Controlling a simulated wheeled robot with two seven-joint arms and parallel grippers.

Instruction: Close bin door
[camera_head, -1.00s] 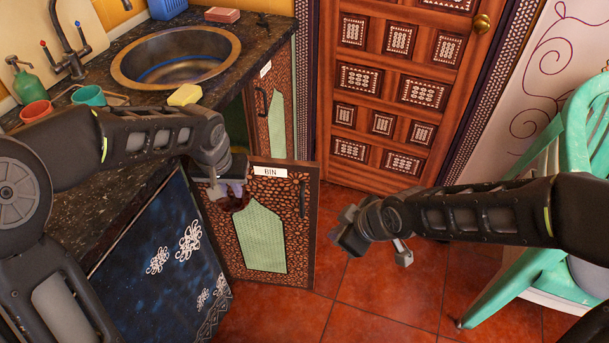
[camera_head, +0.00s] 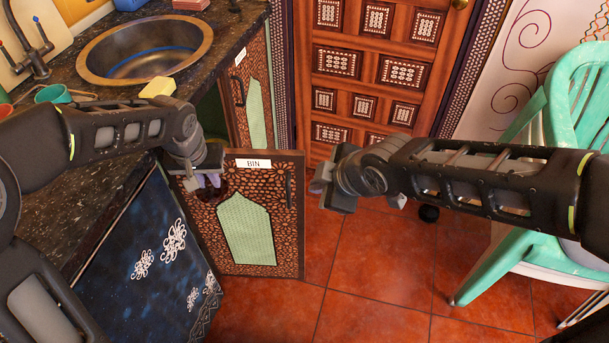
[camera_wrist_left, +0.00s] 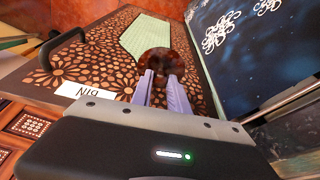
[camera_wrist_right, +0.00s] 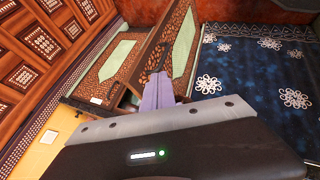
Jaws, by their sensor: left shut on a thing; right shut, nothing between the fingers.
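The bin door (camera_head: 287,232), a patterned brown panel with a green inset and a "BIN" label, stands open, swung out from the counter cabinet. In the left wrist view the bin door (camera_wrist_left: 112,62) fills the middle. My left gripper (camera_head: 210,183) is in front of the door's upper left part, shut on a glossy reddish-brown round thing (camera_wrist_left: 161,62); whether this touches the door I cannot tell. My right gripper (camera_head: 334,184) is shut and empty, right of the door's handle (camera_head: 289,192). In the right wrist view the bin door (camera_wrist_right: 182,48) lies beyond its fingers.
A second labelled cabinet door (camera_head: 243,70) stands behind the bin door. A blue patterned panel (camera_head: 150,235) is left of it. A sink (camera_head: 145,50) and yellow sponge (camera_head: 157,88) are on the counter. Green chairs (camera_head: 572,110) stand at right. Tiled floor (camera_head: 370,270) is clear in front.

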